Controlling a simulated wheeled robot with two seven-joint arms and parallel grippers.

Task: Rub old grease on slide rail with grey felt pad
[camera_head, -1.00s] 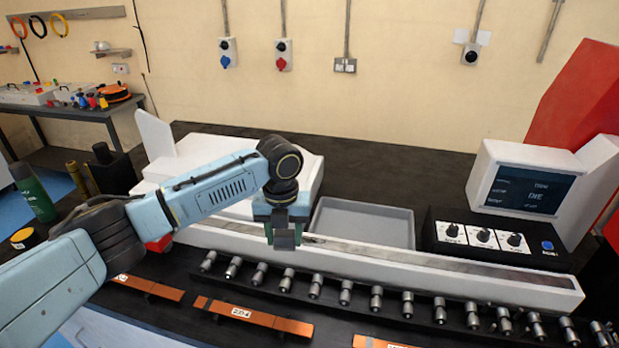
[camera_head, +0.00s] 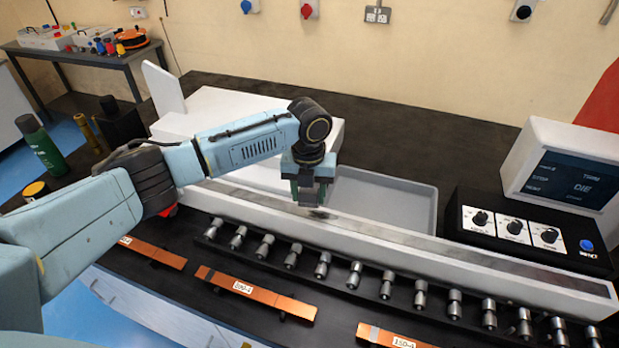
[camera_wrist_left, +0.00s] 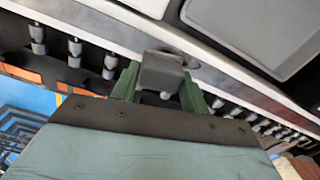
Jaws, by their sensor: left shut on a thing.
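My left gripper (camera_head: 309,192) is over the slide rail (camera_head: 405,236), a long white beam with a grey strip along its top. In the left wrist view its green fingers (camera_wrist_left: 158,85) are shut on the grey felt pad (camera_wrist_left: 162,70), a small grey block. A dark smear of old grease (camera_head: 320,214) lies on the strip just right of and below the fingertips. The pad is close to the rail, but I cannot tell whether it touches. The rail also shows in the left wrist view (camera_wrist_left: 230,78). My right gripper is not in view.
A row of metal rollers (camera_head: 355,274) runs in front of the rail, with copper busbars (camera_head: 255,295) nearer. A grey tray (camera_head: 385,200) lies behind the rail. A control box (camera_head: 525,235) and a screen (camera_head: 570,175) stand at right. A green bottle (camera_head: 42,145) stands at left.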

